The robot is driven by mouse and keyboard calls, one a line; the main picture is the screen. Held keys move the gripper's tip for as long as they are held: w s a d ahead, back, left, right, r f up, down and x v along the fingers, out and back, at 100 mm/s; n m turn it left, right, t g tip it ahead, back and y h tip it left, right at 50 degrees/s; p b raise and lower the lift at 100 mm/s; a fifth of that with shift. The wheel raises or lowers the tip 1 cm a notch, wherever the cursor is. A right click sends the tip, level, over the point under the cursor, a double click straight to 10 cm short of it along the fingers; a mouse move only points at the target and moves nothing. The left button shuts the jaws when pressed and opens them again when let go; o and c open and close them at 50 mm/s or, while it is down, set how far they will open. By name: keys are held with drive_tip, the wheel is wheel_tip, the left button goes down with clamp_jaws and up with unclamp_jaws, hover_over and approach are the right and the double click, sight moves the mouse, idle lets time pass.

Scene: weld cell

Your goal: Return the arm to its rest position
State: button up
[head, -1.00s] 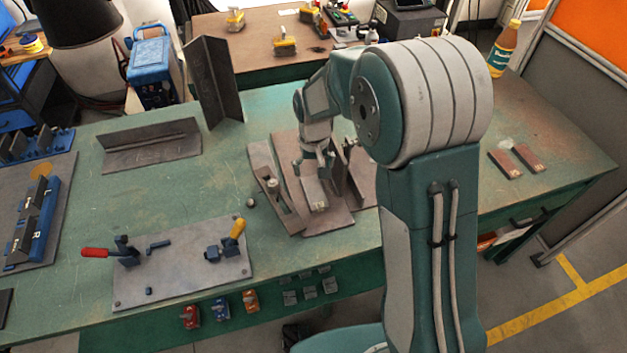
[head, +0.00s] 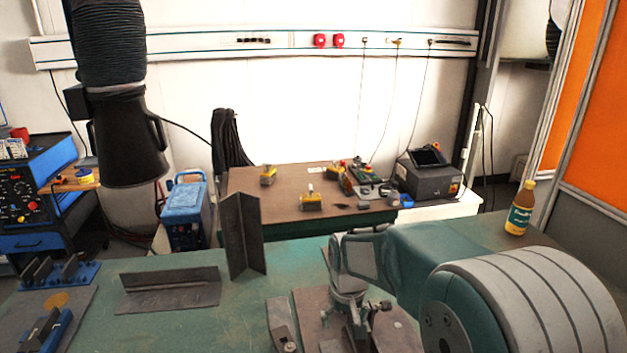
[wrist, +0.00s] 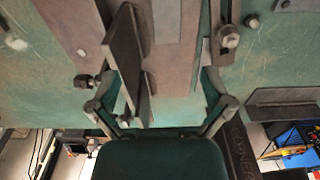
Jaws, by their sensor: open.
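My gripper (wrist: 160,85) is open in the wrist view, with its two fingers spread wide. Nothing is held between them. A dark upright plate (wrist: 124,55) shows beside the left finger; I cannot tell whether they touch. In the head view my arm reaches from the lower right over the green workbench (head: 190,335). The wrist hangs above a brown steel plate (head: 312,325) near the bottom edge. The fingertips are hard to make out there.
A tall dark angle piece (head: 245,235) and a low angle piece (head: 170,290) stand left of my arm. A yellow bottle (head: 519,210) stands at the right. A slotted clamp bar (wrist: 228,38) lies near the right finger. A brown table (head: 300,178) is behind.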

drive_tip(key=s+d+r+t, duration=0.1)
drive_tip(key=s+d+r, duration=0.1)
drive_tip(key=s+r, duration=0.2)
drive_tip(key=s+d+r+m+t, duration=0.1)
drive_tip(key=s+d+r+t, duration=0.1)
drive_tip(key=s, duration=0.9)
drive_tip(key=s+d+r+m+t, duration=0.1)
drive_tip(key=s+d+r+t, duration=0.1)
drive_tip(key=s+d+r, duration=0.2)
drive_tip(key=s+r, duration=0.3)
drive_tip(key=shift+s+d, duration=0.2)
drive_tip(key=shift+d, duration=0.05)
